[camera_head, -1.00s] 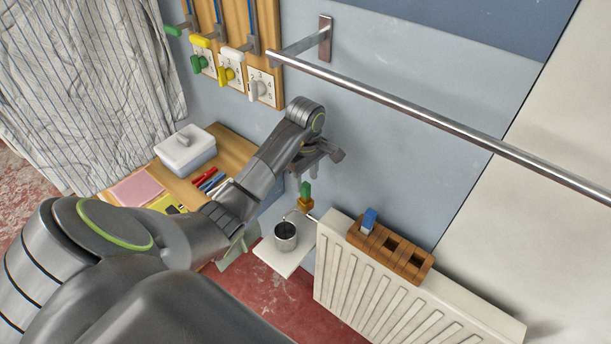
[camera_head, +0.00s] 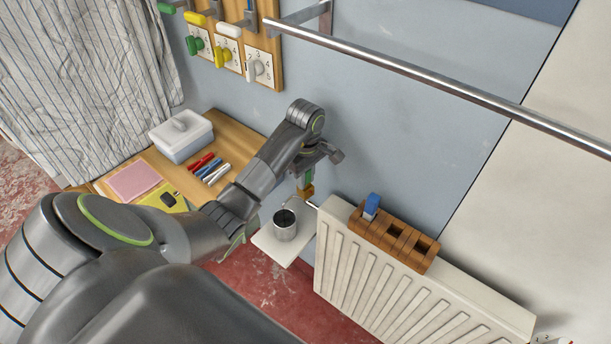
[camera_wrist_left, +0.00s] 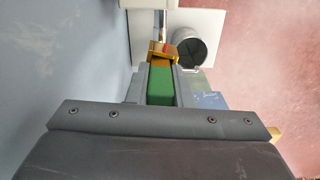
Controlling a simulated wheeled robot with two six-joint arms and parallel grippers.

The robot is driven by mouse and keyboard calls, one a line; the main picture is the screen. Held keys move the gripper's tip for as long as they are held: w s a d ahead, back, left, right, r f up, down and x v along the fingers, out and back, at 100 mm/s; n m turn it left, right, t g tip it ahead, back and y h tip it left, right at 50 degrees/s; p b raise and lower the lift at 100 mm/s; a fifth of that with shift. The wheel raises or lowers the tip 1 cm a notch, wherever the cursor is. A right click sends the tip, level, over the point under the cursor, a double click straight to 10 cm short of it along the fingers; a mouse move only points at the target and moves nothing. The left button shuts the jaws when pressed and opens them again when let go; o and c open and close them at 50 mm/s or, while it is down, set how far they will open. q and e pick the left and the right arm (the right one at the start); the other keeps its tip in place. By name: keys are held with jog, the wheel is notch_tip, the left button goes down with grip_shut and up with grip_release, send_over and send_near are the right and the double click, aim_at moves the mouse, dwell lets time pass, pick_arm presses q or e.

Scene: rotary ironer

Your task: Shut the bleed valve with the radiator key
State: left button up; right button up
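The radiator key's green handle (camera_head: 306,178) stands upright on the brass bleed valve (camera_head: 305,191), at the radiator's (camera_head: 375,285) left end by the wall. My left gripper (camera_head: 308,172) points down over the handle. In the left wrist view, the green handle (camera_wrist_left: 160,86) fills the gap between the two fingers (camera_wrist_left: 160,88), with no clear space on either side. The brass part (camera_wrist_left: 163,50) shows just beyond the fingertips. A thin spout leads from the valve towards a grey metal cup (camera_head: 285,226). The key's lower end is hidden. My right gripper is not in view.
The cup stands on a small white shelf (camera_head: 270,245). A wooden slotted block (camera_head: 395,241) with a blue-handled piece (camera_head: 371,206) sits on the radiator. A metal rail (camera_head: 430,85) crosses above. A desk with markers and a white box (camera_head: 182,136) lies left.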

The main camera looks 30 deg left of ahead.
pick_arm(q)
grip_shut()
jog(key=shift+m+b, duration=0.9)
jog(key=shift+m, duration=1.1)
jog(key=m, duration=0.4)
jog(key=shift+m, duration=0.3)
jog(key=o, duration=0.6)
grip_release()
jog(key=shift+r, duration=0.15)
